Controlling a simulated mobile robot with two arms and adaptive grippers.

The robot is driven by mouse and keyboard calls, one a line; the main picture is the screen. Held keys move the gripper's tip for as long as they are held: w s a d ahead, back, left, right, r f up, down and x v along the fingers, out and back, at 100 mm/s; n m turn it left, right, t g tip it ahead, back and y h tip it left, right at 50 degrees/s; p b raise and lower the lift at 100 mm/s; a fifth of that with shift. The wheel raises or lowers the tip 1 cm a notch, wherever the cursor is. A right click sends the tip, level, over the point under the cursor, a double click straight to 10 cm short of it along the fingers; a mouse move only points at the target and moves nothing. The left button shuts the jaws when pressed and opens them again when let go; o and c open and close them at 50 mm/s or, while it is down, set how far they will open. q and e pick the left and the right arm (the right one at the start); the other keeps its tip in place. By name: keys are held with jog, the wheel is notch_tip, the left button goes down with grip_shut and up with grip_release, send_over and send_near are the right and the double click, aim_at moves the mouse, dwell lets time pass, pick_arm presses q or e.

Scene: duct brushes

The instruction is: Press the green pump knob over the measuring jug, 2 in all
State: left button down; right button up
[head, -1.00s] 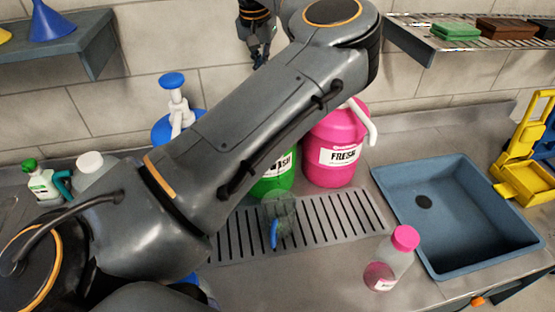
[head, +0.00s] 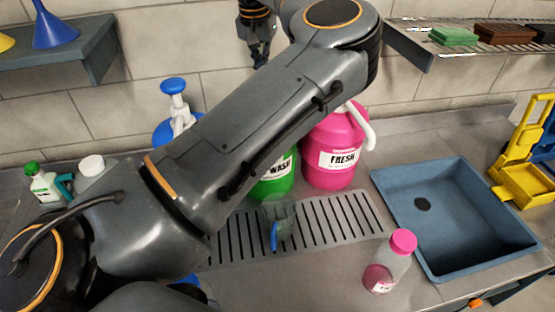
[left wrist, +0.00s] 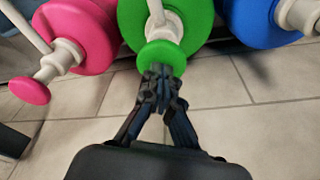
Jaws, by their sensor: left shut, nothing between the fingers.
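The green jug marked WASH (head: 277,177) stands behind the drain grate, partly hidden by my left arm. Its knob is hidden in the head view. The green pump knob (left wrist: 161,55) shows in the left wrist view. My left gripper (head: 260,55) is shut and empty, high in front of the wall. In the left wrist view its fingertips (left wrist: 162,78) are at the near edge of the green knob and overlap it; I cannot tell if they touch. The clear measuring jug (head: 284,213) with a blue handle stands on the grate in front of the green jug. My right gripper is not in view.
A pink FRESH jug (head: 333,150) stands right of the green one, a blue-knobbed pump jug (head: 165,133) left. A pink-capped bottle (head: 388,265) stands on the counter before the blue sink (head: 470,225). A rack (head: 468,50) hangs at upper right.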

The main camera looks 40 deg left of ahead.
pick_arm(q)
jog(key=shift+r+p, duration=1)
jog(key=shift+r, duration=0.6)
jog(key=shift+f, duration=0.15)
jog(key=shift+f+b, duration=1.95)
jog(key=shift+f, duration=0.9)
jog(key=shift+r, duration=0.2)
jog(key=shift+r+p, duration=2.15)
jog(key=shift+r, duration=0.65)
